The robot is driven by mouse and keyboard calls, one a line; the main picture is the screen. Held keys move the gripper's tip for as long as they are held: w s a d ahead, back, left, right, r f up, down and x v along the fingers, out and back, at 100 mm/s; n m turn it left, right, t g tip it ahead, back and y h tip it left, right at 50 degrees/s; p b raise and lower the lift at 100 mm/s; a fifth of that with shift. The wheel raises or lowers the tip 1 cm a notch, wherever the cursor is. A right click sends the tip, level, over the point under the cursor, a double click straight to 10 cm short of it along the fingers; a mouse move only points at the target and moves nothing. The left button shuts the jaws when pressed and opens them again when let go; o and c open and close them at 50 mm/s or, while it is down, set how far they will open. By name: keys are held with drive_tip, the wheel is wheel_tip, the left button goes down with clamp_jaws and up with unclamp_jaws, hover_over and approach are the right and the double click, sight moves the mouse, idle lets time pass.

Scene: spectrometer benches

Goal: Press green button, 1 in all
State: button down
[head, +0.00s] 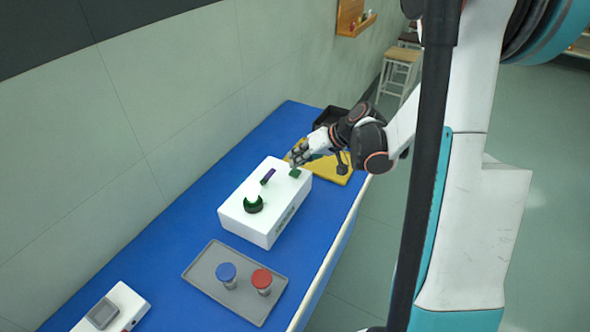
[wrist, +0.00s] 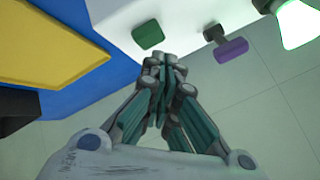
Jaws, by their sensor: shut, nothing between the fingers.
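The green button (head: 295,173) is a small green block on top of the white instrument box (head: 240,217), at its far right corner. In the wrist view, the green button (wrist: 148,34) lies just above and left of the fingertips, on the white box (wrist: 110,15). My gripper (head: 294,160) is beside the button, close to the box's far end. In the wrist view, my gripper (wrist: 164,62) has its fingers together with nothing between them. A small gap shows between the fingertips and the button there, and I cannot tell their height difference.
A purple-handled lever (head: 268,176) and a dark green knob (head: 253,206) are on the box. A yellow tray (head: 338,177) lies behind it. A grey tray (head: 210,262) with blue-lidded (head: 227,275) and red-lidded jars (head: 262,281) is in front. The blue bench (head: 185,230) is clear at left.

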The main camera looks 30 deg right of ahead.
sight(297, 169)
idle(0.3)
drive_tip(key=shift+r+p, duration=1.65)
drive_tip(key=shift+r, duration=0.85)
drive_tip(key=shift+a+r, duration=0.1)
